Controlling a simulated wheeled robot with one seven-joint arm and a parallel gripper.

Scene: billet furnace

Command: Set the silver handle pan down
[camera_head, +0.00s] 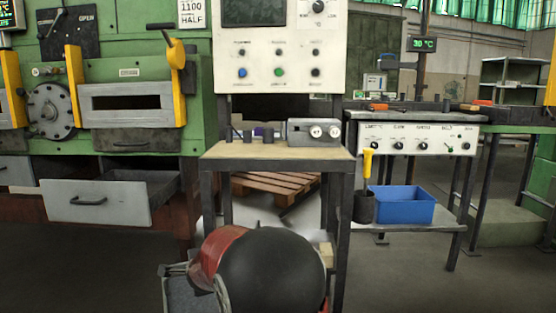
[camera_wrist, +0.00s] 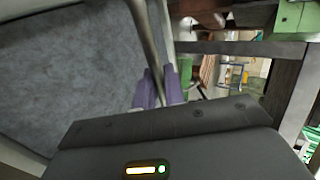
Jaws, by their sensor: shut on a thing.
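The pan (camera_wrist: 65,70) fills the left of the wrist view as a broad mottled grey surface with a pale rim. Its silver handle (camera_wrist: 147,35) is a thin bar running down between the purple fingers of my gripper (camera_wrist: 160,90). My gripper is shut on this handle. In the head view, a grey, pale-edged piece at the bottom, seemingly the pan (camera_head: 184,298), shows beside my black and red arm link. That link hides the gripper and most of the pan there. What lies directly beneath the pan cannot be seen.
A wooden-topped bench (camera_head: 270,151) under a control panel (camera_head: 280,50) stands ahead, with small dark cylinders and a metal box (camera_head: 314,132) on it. An open drawer (camera_head: 95,202) juts out left. A blue bin (camera_head: 402,206) sits on a low shelf right. Floor at front right is clear.

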